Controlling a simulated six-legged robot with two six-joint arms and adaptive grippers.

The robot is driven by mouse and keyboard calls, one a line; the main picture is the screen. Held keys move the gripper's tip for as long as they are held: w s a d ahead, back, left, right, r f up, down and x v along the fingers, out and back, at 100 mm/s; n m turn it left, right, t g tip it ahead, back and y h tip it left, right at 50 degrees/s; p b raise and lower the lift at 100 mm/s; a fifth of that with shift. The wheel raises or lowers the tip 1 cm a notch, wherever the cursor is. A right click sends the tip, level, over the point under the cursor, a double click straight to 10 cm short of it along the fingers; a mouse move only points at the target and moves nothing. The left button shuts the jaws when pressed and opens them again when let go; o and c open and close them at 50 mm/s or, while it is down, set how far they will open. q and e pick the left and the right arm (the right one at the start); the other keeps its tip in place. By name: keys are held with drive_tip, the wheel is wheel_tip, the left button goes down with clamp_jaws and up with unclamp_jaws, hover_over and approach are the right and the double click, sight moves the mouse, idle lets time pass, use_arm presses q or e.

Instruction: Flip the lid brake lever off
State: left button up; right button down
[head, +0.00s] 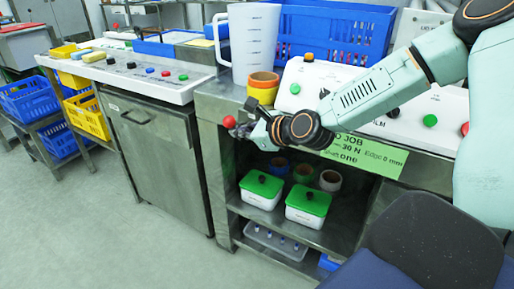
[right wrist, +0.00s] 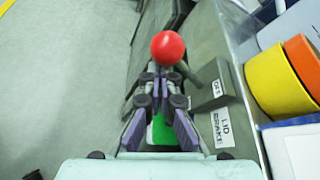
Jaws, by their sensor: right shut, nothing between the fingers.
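The lid brake lever shows as a red ball knob (head: 229,121) at the front left corner of the steel bench. In the right wrist view the red knob (right wrist: 168,48) is just beyond my fingertips, with a grey lever part beside it on the right. A "LID BRAKE" label (right wrist: 222,127) and a smaller label (right wrist: 217,88) are on the bench edge. My right gripper (head: 241,130) is shut and empty, right behind the knob; it also shows in the right wrist view (right wrist: 159,74). I cannot tell whether the tips touch the lever. My left gripper is not in view.
Green-lidded boxes (head: 307,204) sit on the shelf below. A steel cabinet (head: 160,150) is to the left. The floor in front is clear.

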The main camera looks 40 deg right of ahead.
wheel_tip(320, 180, down, 4)
drive_tip(key=b, duration=0.3)
drive_tip(key=d+p+v, duration=0.1)
drive_tip(key=p+v, duration=0.9)
drive_tip(key=p, duration=0.8)
drive_tip(key=shift+w+d+r, duration=0.15)
drive_tip(key=shift+d+r, duration=0.2)
drive_tip(key=shift+d, duration=0.05)
